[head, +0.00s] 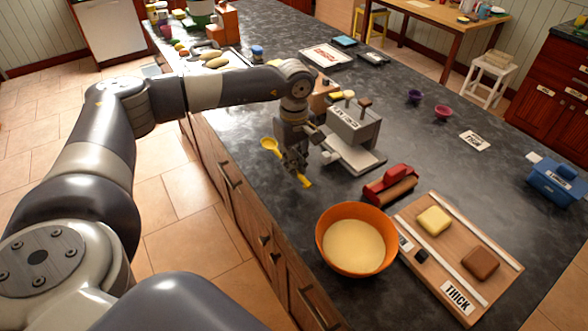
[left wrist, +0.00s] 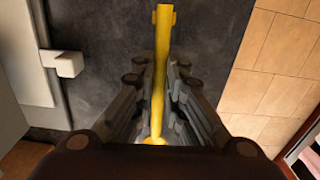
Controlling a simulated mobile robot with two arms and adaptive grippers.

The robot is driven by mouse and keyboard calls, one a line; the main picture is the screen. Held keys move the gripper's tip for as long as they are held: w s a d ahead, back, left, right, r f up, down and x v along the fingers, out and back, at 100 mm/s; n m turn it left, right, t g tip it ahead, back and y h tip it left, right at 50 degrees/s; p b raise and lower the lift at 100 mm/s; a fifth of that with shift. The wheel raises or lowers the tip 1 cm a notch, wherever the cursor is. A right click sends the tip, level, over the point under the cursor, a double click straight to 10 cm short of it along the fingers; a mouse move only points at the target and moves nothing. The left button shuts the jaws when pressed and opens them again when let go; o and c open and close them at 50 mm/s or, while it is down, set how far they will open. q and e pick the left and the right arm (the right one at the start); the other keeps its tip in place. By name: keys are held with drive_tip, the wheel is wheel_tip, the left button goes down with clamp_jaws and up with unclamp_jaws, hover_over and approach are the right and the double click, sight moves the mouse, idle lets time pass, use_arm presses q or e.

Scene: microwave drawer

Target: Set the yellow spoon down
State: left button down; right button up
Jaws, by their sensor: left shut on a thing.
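The yellow spoon (head: 270,145) is in my left gripper (head: 295,165), near the front edge of the dark countertop (head: 240,110). In the head view its bowl shows left of the fingers and its handle end shows below them to the right. In the left wrist view the spoon's yellow handle (left wrist: 162,60) runs between the two fingers (left wrist: 158,95), which are shut on it. The dark counter surface is behind it. I cannot tell whether the spoon touches the counter. The middle of the spoon is hidden by the fingers in the head view. My right gripper is not in view.
A grey press-like device (head: 350,125) stands just right of the gripper. A red roller tool (head: 391,184), an orange bowl of batter (head: 322,240) and a wooden board (head: 410,215) with two blocks lie nearer. The counter's right middle is mostly clear. Drawers line its front.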

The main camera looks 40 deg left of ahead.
use_arm(q)
wheel_tip(320, 180, down, 2)
drive_tip(key=shift+f+p, duration=0.25)
drive_tip(key=shift+p, duration=0.4)
drive_tip(key=shift+f, duration=0.3)
drive_tip(key=shift+f, duration=0.2)
drive_tip(key=c, duration=1.7)
unclamp_jaws()
drive_tip(key=shift+o, duration=0.2)
drive_tip(key=shift+r, duration=0.1)
